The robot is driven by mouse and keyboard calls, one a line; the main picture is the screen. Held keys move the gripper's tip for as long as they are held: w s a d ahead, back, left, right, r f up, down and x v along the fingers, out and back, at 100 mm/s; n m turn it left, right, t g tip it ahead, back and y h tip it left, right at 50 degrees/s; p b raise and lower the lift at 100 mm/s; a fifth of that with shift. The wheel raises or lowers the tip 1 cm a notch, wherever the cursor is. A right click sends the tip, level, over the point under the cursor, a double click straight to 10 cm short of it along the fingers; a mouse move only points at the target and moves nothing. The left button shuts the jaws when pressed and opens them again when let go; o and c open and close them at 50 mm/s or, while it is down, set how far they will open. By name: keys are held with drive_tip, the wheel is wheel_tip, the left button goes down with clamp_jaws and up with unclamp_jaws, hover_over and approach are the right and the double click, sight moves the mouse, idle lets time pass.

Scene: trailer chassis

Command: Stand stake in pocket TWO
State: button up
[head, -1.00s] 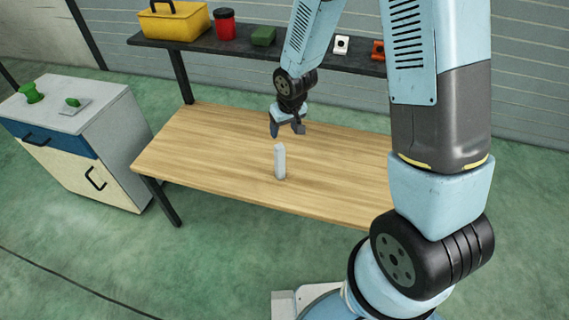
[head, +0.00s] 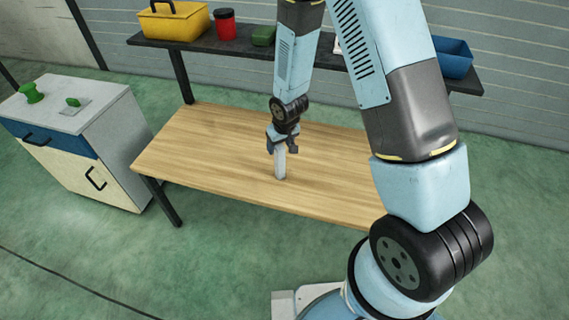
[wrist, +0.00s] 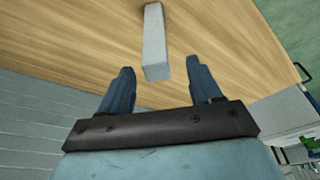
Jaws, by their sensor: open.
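My gripper (head: 282,145) is at the top of the stake in the head view. Its blue fingers are apart in the wrist view (wrist: 160,72), with gaps on both sides of the stake. No pocket marked two is visible in either view.
The wooden table (head: 215,155) is otherwise clear. Behind it a dark shelf (head: 190,43) holds a yellow toolbox (head: 173,22), a red can (head: 224,24), a green block and a blue bin (head: 452,57). A cabinet (head: 85,150) with green items stands at left.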

sight(280, 147)
drive_tip(key=shift+x, duration=2.65)
drive_tip(key=shift+w, duration=0.1)
drive_tip(key=shift+c, duration=0.4)
clamp_jaws()
